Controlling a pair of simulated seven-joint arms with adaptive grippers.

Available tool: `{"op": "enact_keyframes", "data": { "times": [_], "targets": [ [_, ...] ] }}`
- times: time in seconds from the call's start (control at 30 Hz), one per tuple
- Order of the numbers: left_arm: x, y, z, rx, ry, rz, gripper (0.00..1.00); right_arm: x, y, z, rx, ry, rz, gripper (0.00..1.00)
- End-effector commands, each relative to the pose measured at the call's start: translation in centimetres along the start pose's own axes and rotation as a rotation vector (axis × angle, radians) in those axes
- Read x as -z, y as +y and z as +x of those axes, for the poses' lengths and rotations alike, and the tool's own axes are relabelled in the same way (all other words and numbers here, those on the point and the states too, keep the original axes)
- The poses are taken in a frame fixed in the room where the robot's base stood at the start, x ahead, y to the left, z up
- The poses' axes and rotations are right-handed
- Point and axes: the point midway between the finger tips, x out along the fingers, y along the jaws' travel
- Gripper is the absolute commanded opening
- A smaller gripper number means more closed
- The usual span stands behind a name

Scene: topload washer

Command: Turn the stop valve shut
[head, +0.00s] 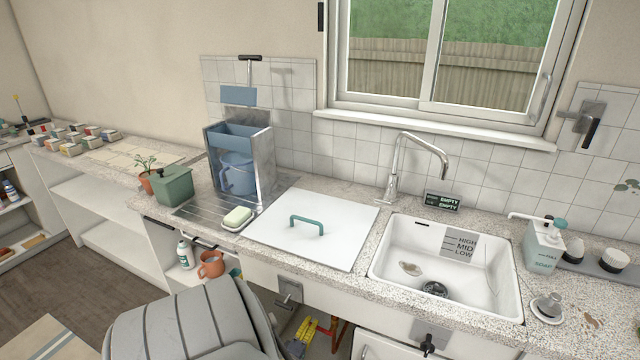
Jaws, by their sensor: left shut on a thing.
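I cannot make out with certainty which fitting is the stop valve. A grey plate with a lever (289,292) is on the counter front below the white board. A black handle (428,343) sticks out below the sink front. Yellow parts (305,329) and a reddish piece show in the dark gap under the counter, too small to tell what they are. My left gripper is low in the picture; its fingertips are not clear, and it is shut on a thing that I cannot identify. My right gripper is not in view.
The white sink (400,290) and its tap (408,150) are right of the white board with a teal handle (345,235). A soap dish (237,219) and green box (174,186) stand left. A large grey ridged form hides the lower left.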

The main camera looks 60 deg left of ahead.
Motion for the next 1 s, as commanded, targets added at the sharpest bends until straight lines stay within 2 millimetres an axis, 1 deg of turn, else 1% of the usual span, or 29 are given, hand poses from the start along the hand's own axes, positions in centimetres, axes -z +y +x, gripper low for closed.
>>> {"op": "enact_keyframes", "data": {
  "times": [0.4, 0.43, 0.63, 0.9, 1.0],
  "targets": [
    [0.15, -0.06, -0.11, 0.0, 0.003, -0.006, 0.0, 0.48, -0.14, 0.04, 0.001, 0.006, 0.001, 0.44],
    [0.14, -0.06, -0.11, 0.0, 0.003, -0.006, 0.19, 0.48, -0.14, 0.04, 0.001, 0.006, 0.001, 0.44],
    [0.13, -0.06, -0.11, 0.0, 0.003, -0.006, 0.42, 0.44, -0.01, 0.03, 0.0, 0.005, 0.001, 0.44],
    [0.13, -0.08, -0.17, 0.0, 0.003, -0.006, 0.42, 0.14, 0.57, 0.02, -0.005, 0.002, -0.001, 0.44],
    [0.12, -0.13, -0.46, 0.001, 0.002, -0.005, 0.42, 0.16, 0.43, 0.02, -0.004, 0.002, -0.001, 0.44]
  ]
}}
